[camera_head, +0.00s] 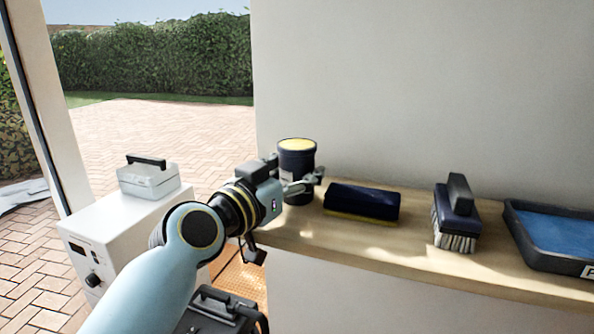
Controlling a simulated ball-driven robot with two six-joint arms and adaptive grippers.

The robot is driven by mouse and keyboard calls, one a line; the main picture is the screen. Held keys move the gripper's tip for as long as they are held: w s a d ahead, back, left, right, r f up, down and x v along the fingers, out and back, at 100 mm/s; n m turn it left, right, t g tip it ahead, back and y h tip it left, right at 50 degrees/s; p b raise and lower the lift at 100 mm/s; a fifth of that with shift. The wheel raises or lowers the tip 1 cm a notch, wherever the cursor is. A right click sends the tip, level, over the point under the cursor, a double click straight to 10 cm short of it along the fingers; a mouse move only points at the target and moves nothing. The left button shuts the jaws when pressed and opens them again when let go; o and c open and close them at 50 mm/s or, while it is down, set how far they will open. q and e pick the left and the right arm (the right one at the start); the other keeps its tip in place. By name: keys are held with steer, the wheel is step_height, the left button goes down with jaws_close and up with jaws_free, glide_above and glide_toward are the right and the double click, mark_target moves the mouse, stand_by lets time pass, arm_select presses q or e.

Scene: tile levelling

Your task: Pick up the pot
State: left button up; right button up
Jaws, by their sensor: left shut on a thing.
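The pot (297,159) is a dark cylinder with a yellow top and a pale label. It stands upright at the left end of the wooden shelf. My left gripper (305,184) reaches it from the left and is shut on its lower part. The fingers cover part of the pot's side, and I cannot tell whether its base touches the shelf. My right gripper is not in view.
On the wooden shelf (415,259), right of the pot, are a dark blue sponge block (362,201), a scrubbing brush (457,213) and a black tray with blue inside (556,235). A wall rises behind. A white cabinet (118,230) carrying a grey box (149,179) stands left.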

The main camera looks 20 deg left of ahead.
arm_select(q)
steer(key=c, duration=0.6)
steer(key=shift+r, duration=0.1)
